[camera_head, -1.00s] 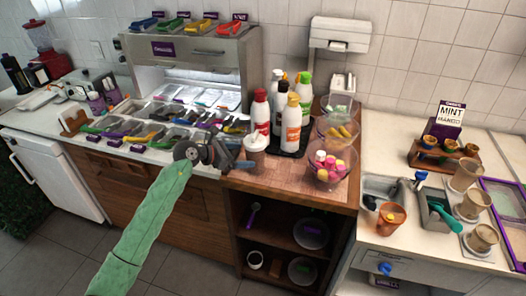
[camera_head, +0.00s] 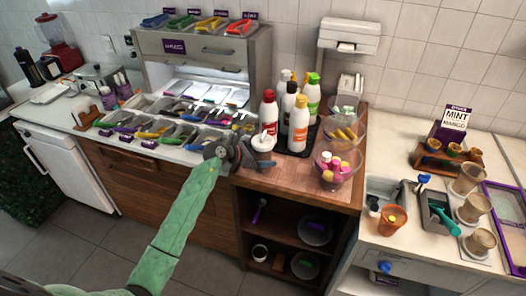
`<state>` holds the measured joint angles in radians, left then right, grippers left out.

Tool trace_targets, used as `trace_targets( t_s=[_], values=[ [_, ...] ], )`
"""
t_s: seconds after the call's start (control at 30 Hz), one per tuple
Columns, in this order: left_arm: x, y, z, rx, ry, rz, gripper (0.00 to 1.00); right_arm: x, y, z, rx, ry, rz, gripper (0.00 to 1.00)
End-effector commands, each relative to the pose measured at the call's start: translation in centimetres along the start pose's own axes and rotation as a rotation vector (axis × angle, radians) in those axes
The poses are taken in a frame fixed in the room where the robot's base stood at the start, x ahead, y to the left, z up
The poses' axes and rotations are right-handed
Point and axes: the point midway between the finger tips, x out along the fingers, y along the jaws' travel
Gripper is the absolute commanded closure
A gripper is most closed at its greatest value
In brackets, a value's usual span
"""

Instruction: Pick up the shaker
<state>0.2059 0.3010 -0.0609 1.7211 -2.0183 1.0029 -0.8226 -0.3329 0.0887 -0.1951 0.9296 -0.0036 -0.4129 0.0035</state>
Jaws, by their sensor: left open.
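The shaker (camera_head: 264,143), a small pale container with a white top, stands at the front left corner of the wooden counter, in front of the sauce bottles. My left gripper (camera_head: 250,154), dark grey on a green-sleeved arm, is at the shaker's left side with its jaws open. The gripper covers part of the shaker's lower body, so I cannot tell whether the fingers touch it. My right gripper is not in view.
Several sauce bottles (camera_head: 300,125) stand close behind the shaker. Glass bowls, one with colourful sweets (camera_head: 338,163), stand to the right. Topping trays with tongs (camera_head: 180,133) lie to the left. An open shelf (camera_head: 285,235) is below.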

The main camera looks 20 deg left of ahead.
Motion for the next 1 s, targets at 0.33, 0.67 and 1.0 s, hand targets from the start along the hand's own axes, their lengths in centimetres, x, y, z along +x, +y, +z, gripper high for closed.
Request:
trace_targets(
  t_s=[0.33, 0.67, 1.0],
  values=[
    [0.1, 0.0, -0.1, 0.0, 0.001, 0.0, 0.3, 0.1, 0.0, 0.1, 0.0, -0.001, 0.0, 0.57],
    [0.0, 0.0, 0.0, 0.0, 0.0, 0.001, 0.69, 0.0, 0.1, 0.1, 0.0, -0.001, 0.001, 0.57],
    [-0.5, 0.1, 1.2, 0.004, 0.0, 0.001, 0.69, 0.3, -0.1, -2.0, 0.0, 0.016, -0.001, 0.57]
  ],
)
